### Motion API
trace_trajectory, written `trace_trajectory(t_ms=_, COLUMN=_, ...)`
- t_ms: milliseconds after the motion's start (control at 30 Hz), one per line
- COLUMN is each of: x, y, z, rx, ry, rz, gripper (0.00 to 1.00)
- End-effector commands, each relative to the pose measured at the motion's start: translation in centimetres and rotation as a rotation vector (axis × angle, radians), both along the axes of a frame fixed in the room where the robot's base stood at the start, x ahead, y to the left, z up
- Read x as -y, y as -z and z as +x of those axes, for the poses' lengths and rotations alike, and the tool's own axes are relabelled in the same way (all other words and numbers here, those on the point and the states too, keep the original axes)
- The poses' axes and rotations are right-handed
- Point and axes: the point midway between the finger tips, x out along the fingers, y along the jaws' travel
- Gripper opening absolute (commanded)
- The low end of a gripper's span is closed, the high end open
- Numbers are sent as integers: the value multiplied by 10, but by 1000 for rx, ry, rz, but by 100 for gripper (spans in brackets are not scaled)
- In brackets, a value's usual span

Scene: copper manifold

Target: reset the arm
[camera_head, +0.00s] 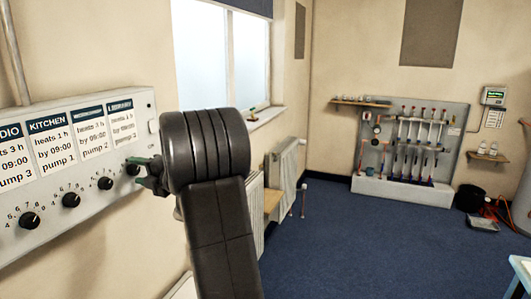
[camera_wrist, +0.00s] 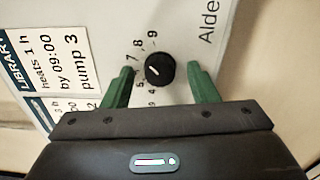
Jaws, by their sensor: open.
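My gripper (camera_head: 147,170) is in front of the right end of the white control panel (camera_head: 145,106) on the left wall. In the wrist view my gripper (camera_wrist: 162,80) has its two green fingers spread apart, with a black round knob (camera_wrist: 160,70) between them. The knob has a white pointer line and numbers around it. The fingers appear clear of the knob's sides; I cannot tell how deep they reach. In the head view my dark arm rises in the middle and hides part of the wall behind it.
Other black knobs (camera_head: 71,200) line the panel under printed cards (camera_head: 46,137). White radiators (camera_head: 285,170) stand along the window wall. A grey board with copper pipes (camera_head: 412,135) stands at the back. A black bucket (camera_head: 470,197) is at the right. The blue floor (camera_head: 350,240) is clear in the middle.

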Motion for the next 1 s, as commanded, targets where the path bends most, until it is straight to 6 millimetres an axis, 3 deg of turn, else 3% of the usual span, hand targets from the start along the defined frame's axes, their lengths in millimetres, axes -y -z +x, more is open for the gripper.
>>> trace_trajectory(t_ms=1000, x=0, y=-4, z=0, rx=663, ry=-1, rz=-276, gripper=53)
